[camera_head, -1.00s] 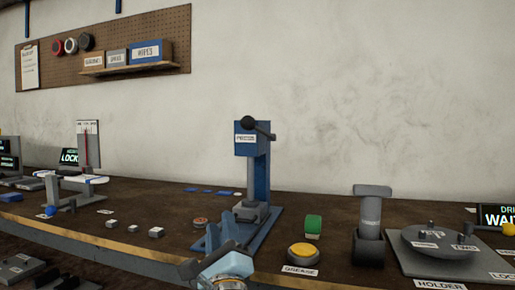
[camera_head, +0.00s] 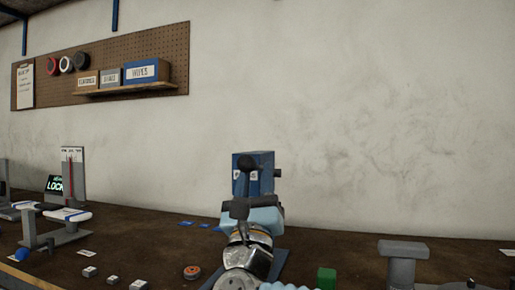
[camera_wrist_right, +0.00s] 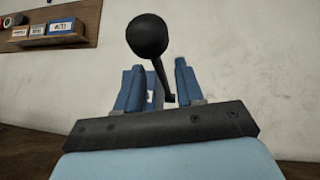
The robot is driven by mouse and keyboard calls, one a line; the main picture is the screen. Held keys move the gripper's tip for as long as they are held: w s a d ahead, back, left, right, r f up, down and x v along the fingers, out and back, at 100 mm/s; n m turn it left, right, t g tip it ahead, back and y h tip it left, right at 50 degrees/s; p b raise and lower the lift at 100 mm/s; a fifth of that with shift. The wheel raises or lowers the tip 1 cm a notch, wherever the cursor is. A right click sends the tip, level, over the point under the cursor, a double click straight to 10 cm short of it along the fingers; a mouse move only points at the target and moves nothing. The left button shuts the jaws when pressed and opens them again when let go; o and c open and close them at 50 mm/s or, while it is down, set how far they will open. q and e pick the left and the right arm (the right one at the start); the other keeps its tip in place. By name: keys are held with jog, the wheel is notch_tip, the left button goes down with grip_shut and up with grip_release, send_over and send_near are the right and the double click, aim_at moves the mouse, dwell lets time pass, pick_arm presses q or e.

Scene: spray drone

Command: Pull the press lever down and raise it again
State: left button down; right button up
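The blue press (camera_head: 266,162) stands on the bench, its lower part hidden behind my right arm in the head view. Its lever ends in a black ball knob (camera_head: 247,162), raised near the top of the press. In the right wrist view the knob (camera_wrist_right: 148,36) stands above the finger gap, and the lever rod slants down between the fingers in the picture. My right gripper (camera_head: 252,183) is in front of the press, pointing up towards the lever. In the wrist view its two blue fingers (camera_wrist_right: 158,78) are apart. Contact with the lever cannot be told. My left gripper is out of view.
A grey T-shaped piece (camera_head: 403,260) and a green block (camera_head: 326,279) stand right of the press. Small grey blocks (camera_head: 89,272) and an orange-topped disc (camera_head: 191,272) lie to the left. A stand with a white plate (camera_head: 68,215) is further left.

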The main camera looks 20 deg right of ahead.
jog(key=p+x, duration=0.1)
jog(key=x, duration=0.3)
jog(key=shift+w+d+r, duration=0.1)
jog(key=shift+w+r, duration=0.15)
jog(key=shift+c, duration=0.5)
grip_shut()
